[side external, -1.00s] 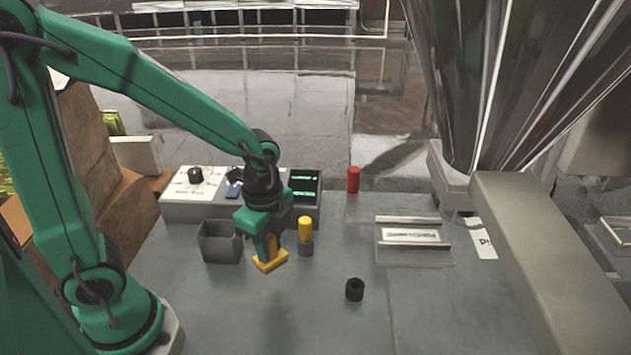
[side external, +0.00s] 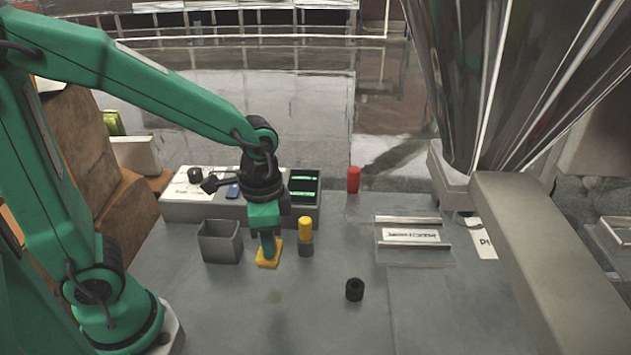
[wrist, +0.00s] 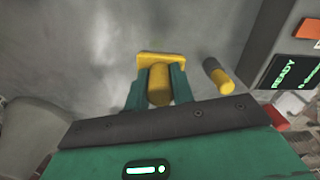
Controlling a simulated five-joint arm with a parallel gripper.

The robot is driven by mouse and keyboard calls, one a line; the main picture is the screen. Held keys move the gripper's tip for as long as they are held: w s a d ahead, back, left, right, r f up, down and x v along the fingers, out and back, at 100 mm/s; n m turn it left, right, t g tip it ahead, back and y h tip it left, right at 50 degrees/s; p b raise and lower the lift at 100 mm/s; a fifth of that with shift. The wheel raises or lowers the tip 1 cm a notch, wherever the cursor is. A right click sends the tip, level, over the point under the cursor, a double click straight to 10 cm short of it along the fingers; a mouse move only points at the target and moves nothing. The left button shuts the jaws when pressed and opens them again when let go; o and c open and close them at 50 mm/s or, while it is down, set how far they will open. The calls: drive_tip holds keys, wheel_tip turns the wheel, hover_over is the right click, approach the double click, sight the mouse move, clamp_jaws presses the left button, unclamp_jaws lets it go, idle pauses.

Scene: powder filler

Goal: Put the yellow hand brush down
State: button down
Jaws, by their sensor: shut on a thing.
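The yellow hand brush (side external: 267,258) is below my gripper (side external: 268,246), between the grey bin and the yellow-topped cylinder. In the wrist view the brush (wrist: 160,60) shows a wide yellow head and a rounded handle between my two green fingers (wrist: 159,88). My gripper is shut on the handle. The brush head is close to the grey table; I cannot tell whether it touches.
A grey open bin (side external: 220,243) stands just left of the brush. A yellow-and-grey cylinder (side external: 305,232) stands close on its right. A black ring-like part (side external: 354,289) lies further right. A control box (side external: 189,205) and a red cylinder (side external: 353,179) are behind. The front table is clear.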

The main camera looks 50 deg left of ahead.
drive_tip(key=shift+d+r+n, duration=0.1)
drive_tip(key=shift+r+n, duration=0.05)
drive_tip(key=shift+n, duration=0.35)
drive_tip(key=w+a+f, duration=0.1)
drive_tip(key=a+f, duration=0.1)
drive_tip(key=a, duration=0.1)
drive_tip(key=w+a+f, duration=0.2)
drive_tip(key=a, duration=0.2)
drive_tip(key=w+a+f, duration=0.1)
drive_tip(key=a+f, duration=0.2)
drive_tip(key=shift+w+a, duration=0.2)
drive_tip(key=shift+a, duration=0.2)
drive_tip(key=shift+f, duration=2)
drive_tip(key=shift+f, duration=0.1)
drive_tip(key=c, duration=1.2)
unclamp_jaws()
